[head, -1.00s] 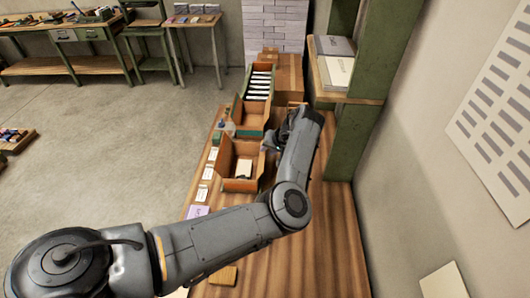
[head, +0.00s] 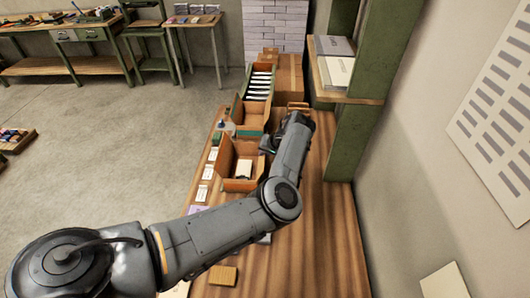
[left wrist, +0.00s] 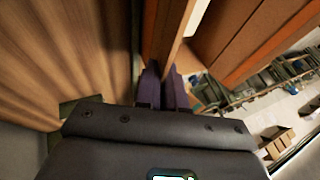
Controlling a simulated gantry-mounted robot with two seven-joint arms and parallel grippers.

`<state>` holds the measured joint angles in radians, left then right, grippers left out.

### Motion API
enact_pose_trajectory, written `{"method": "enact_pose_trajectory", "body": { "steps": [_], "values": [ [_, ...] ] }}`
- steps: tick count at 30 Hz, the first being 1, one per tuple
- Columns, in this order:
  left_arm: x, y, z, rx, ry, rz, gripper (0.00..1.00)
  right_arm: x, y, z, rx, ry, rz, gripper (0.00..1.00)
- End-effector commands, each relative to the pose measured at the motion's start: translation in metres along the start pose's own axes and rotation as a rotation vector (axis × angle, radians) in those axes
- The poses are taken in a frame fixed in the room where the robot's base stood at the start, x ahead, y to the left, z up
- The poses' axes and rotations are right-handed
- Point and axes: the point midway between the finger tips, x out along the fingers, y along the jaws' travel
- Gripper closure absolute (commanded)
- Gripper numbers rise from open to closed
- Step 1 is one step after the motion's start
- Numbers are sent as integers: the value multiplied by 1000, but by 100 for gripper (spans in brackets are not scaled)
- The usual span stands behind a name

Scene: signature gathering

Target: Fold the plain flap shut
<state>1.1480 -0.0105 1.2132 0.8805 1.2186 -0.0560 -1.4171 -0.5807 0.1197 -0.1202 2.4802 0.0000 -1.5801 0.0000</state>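An open orange-brown box (head: 242,185) stands on the wooden table in the head view, with a cream block (head: 244,168) inside. Its left panel (head: 224,155) stands raised. I cannot tell which panel is the plain flap. My left gripper (head: 268,146) is at the box's far right corner, its fingertips partly hidden by my wrist. In the left wrist view my left gripper (left wrist: 165,85) has its two dark fingers close together, beside the edge of an orange-brown panel (left wrist: 177,35). I cannot tell whether they touch it. My right gripper is not in view.
A second open box (head: 250,112) and a tray with white strips (head: 260,80) stand behind. Small cards (head: 203,192) line the left table edge. A green shelf post (head: 345,140) stands at the right. The table's near right (head: 310,250) is clear.

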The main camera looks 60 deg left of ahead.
Motion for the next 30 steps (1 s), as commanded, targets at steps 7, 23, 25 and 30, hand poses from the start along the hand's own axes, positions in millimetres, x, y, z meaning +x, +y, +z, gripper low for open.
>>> {"method": "enact_pose_trajectory", "body": {
  "steps": [7,23,25,30],
  "values": [
    [-2,-1,0,-4,0,9,100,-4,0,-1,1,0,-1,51],
    [-3,-23,-1,-118,-2,276,100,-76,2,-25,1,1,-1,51],
    [-1,-25,0,-136,-2,325,100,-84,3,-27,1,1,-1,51],
    [3,-29,2,-180,-3,433,100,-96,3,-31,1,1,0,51]
  ]
}}
